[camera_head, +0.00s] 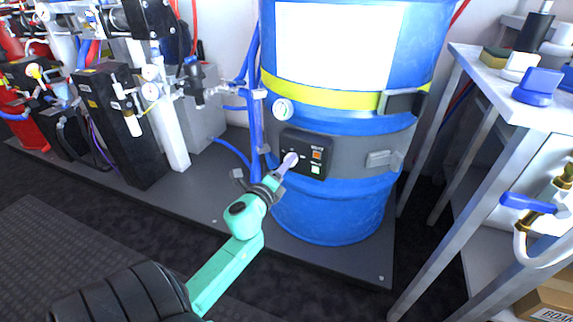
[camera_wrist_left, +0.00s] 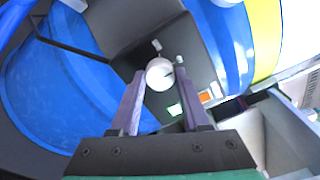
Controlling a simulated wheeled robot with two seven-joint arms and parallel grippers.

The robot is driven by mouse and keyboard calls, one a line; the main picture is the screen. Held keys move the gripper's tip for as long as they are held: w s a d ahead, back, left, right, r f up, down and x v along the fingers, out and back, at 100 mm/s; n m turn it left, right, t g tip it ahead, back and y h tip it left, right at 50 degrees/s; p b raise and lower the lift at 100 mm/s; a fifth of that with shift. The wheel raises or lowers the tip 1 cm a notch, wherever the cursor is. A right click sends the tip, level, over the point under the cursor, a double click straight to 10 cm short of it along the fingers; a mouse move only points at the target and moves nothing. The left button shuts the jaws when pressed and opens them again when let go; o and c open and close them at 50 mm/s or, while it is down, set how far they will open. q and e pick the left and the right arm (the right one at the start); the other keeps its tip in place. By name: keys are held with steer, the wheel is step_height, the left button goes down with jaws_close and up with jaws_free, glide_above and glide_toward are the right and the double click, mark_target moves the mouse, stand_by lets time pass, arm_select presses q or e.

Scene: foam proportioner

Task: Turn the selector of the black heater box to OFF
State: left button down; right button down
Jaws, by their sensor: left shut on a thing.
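The black heater box (camera_head: 305,153) is on a grey band around the blue drum. Its face has an orange square and a lit greenish-white square on the right side. The round white selector (camera_wrist_left: 160,73) is on the box face, between the fingertips of my left gripper (camera_wrist_left: 157,82) in the left wrist view. My left gripper (camera_head: 287,163) is shut on the selector, and its fingers partly cover it in the head view. The selector's label is too small to read. My right gripper is not in view.
The blue drum (camera_head: 330,215) stands on a grey platform (camera_head: 230,212). A dial gauge (camera_head: 283,109) is above the box. A metal table (camera_head: 500,100) with several items stands at the right. Pipes and a black cabinet (camera_head: 125,125) are at the left.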

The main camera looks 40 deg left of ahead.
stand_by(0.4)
arm_select(q)
steer(key=shift+c, duration=1.9)
jaws_free()
steer(key=v, duration=1.4)
steer(key=shift+s, duration=0.3)
steer(key=shift+d, duration=0.15)
